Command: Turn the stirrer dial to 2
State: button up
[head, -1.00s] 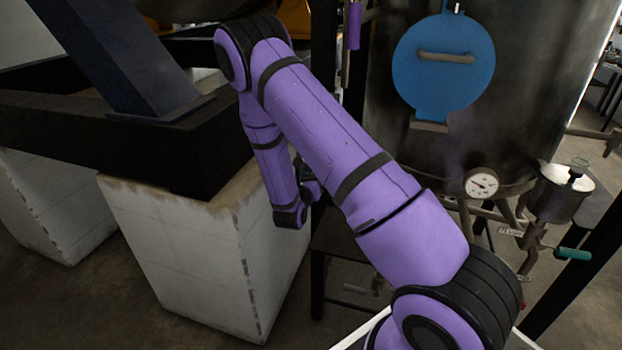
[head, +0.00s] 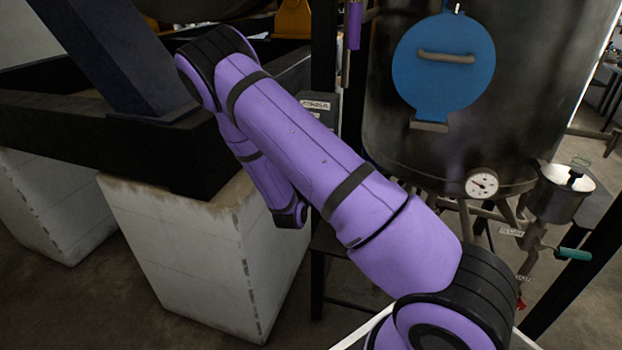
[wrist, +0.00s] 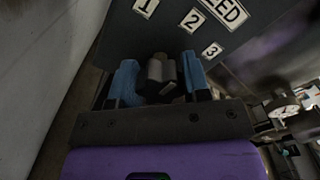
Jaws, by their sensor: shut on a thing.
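The stirrer dial (wrist: 160,70) is a dark grey knob in the wrist view. It stands between the two blue fingertips of my gripper (wrist: 160,82), which is shut on it. A small light mark shows on the knob's near side, but I cannot tell which number the dial points to. White labels 1 (wrist: 146,7), 2 (wrist: 195,20) and 3 (wrist: 212,50) lie in an arc beyond the knob on the dark panel (wrist: 115,30). In the head view my gripper and the dial are hidden behind my purple arm.
A labelled grey box (head: 318,104) shows just past my arm. The large dark tank (head: 545,60) with a blue hatch (head: 443,65) and gauge (head: 482,183) stands at right. A white block (head: 190,255) and dark beams (head: 90,135) stand at left.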

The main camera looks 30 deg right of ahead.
jog(key=shift+f, duration=0.1)
jog(key=o, duration=0.9)
jog(key=shift+o, duration=0.2)
jog(key=v, duration=1.1)
